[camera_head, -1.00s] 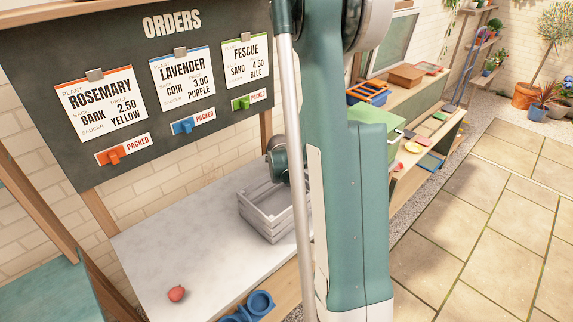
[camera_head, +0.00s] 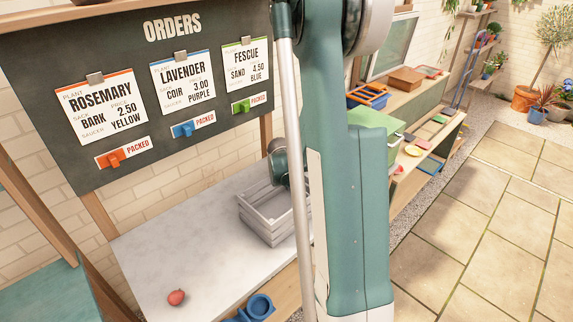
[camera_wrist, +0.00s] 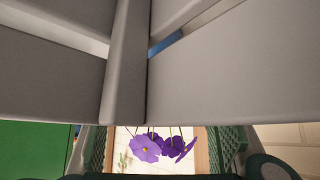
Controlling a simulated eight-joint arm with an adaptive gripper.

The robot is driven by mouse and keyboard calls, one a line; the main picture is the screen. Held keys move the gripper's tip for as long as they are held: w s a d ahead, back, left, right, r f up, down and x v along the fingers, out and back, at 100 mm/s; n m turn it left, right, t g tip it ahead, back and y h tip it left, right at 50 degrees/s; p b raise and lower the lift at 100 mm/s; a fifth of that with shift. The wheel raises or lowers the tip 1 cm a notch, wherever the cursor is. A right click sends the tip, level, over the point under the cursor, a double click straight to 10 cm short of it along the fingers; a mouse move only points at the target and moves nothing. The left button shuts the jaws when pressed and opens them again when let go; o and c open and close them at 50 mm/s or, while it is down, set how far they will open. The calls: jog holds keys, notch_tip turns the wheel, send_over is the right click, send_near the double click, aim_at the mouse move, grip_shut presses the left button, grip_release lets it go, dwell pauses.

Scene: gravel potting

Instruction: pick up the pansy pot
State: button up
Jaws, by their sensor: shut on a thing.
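The pansy's purple flowers (camera_wrist: 165,146) show at the bottom of the wrist view, on thin stems between my two green-meshed fingertips. My gripper (camera_wrist: 162,148) is shut on the pansy pot, with its fingers apart at the pot's width. The pot itself is not visible; a grey slatted surface fills the space above the flowers. In the head view my arm hides the gripper and the pansy.
A grey slatted crate (camera_head: 262,225) stands on the pale worktop, partly behind my arm. Its slats (camera_wrist: 225,75) appear very close in the wrist view. A red object (camera_head: 176,297) lies at the front left. The worktop between is clear.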

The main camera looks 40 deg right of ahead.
jog(key=shift+r+p, duration=1.05)
jog(key=shift+r, duration=3.95)
